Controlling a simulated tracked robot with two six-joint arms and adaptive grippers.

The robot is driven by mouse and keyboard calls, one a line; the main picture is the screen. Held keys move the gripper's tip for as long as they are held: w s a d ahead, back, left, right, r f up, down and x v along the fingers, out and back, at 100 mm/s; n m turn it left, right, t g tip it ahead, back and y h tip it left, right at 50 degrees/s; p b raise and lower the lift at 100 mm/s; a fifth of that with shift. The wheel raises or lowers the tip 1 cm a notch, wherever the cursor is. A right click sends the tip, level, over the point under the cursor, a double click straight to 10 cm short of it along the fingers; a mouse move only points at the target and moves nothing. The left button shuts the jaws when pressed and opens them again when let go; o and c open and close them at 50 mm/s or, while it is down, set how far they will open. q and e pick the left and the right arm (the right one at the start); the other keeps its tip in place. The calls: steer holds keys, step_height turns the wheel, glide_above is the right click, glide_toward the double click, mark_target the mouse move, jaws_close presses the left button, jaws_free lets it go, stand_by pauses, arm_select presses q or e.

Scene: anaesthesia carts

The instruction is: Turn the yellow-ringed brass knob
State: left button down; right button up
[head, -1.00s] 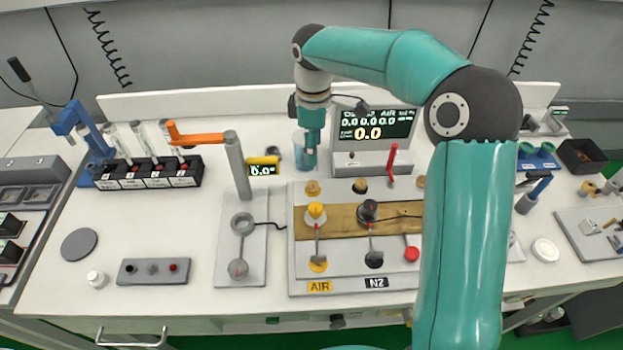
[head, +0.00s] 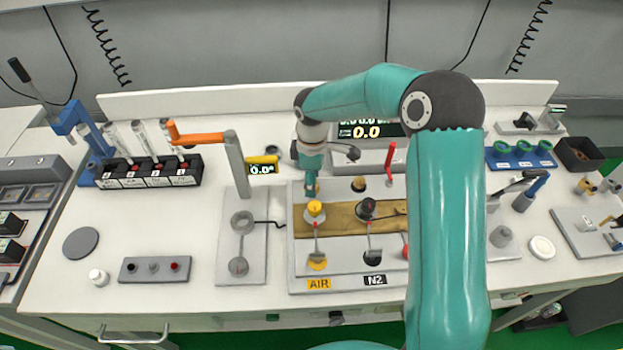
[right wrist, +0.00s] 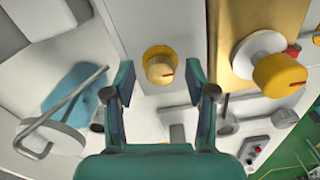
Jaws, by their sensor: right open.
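The yellow-ringed brass knob (right wrist: 160,65) shows in the right wrist view, a round brass cap with a red mark on a yellow ring. It sits between and just beyond the fingertips of my right gripper (right wrist: 160,85), which is open and empty. In the head view my right gripper (head: 311,184) points down over the knob's place at the panel's back left and mostly hides it. I cannot tell whether the fingers touch the knob. My left gripper is not in view.
A larger yellow knob (head: 315,209) stands just in front, above the AIR label (head: 319,285). A black knob (head: 367,208) and a red lever (head: 389,162) are to the right. An orange-handled post (head: 237,165) stands to the left. The display (head: 368,131) is behind.

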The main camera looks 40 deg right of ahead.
steer(key=c, duration=1.1)
jaws_close()
steer(key=shift+w, duration=0.1)
steer(key=shift+m+b, duration=0.65)
steer(key=shift+m, duration=0.15)
steer(key=m+b, duration=0.2)
steer(key=m, duration=0.1)
steer(key=m+b, duration=0.2)
steer(key=m, duration=0.4)
steer(key=shift+r, duration=0.1)
